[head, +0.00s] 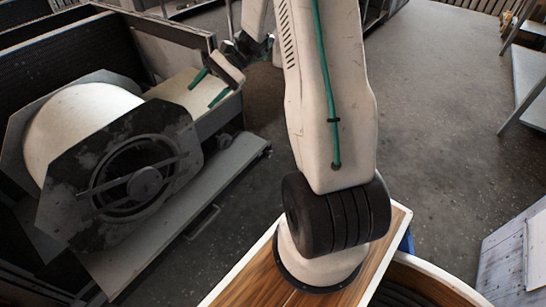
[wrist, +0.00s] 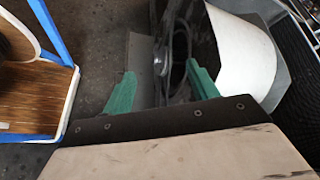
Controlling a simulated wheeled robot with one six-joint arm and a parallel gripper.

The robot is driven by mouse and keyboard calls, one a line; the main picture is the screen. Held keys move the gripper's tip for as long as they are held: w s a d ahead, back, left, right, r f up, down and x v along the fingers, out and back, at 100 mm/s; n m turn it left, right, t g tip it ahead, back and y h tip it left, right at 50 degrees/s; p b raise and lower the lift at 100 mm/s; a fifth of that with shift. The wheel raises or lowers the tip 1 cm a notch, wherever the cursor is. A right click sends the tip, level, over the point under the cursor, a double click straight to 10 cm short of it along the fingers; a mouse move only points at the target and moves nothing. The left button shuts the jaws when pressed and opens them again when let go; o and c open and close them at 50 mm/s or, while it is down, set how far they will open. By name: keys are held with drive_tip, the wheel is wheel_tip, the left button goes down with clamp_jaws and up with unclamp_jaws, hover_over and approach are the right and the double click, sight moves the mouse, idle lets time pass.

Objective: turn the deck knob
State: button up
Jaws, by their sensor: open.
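The blower housing (head: 85,120) stands at the left, a white drum between dark octagonal plates. A round grey knob (head: 145,184) with a crossbar sits in the middle of its scuffed front plate. It is the only knob I can make out. In the wrist view the knob (wrist: 161,64) shows between and beyond the green fingers. My gripper (head: 208,88) is open and empty, above and to the right of the knob and apart from it. In the wrist view my gripper (wrist: 160,71) has its fingers spread wide.
The housing stands on a pale low platform (head: 245,160) with a handle at its side. A dark-walled bin (head: 175,45) lies behind it. Grey floor (head: 440,100) is open to the right. Metal shelving (head: 525,90) and a pale panel (head: 510,260) stand at the right edge.

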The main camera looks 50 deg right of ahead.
drive_tip(key=w+d+f+m+t+y, duration=0.1)
drive_tip(key=d+f+m+t, duration=0.2)
drive_tip(key=d+f, duration=0.25)
drive_tip(key=w+d+f+m+t, duration=0.2)
drive_tip(key=d+f+m, duration=0.1)
drive_tip(key=d+f, duration=0.3)
drive_tip(key=m+t+h, duration=0.6)
drive_tip(key=m+t, duration=0.3)
drive_tip(key=m, duration=0.1)
hover_over(271, 155)
drive_tip(key=s+a, duration=0.2)
wheel_tip(271, 155, down, 23)
drive_tip(key=s+d+f+m+t+h, duration=0.25)
drive_tip(key=s+f+m+h, duration=0.3)
drive_tip(key=f, duration=0.75)
drive_tip(key=shift+g+h, duration=0.25)
drive_tip(key=shift+g, duration=0.2)
drive_tip(key=w, duration=0.6)
drive_tip(key=shift+w+a, duration=0.15)
drive_tip(key=c, duration=1)
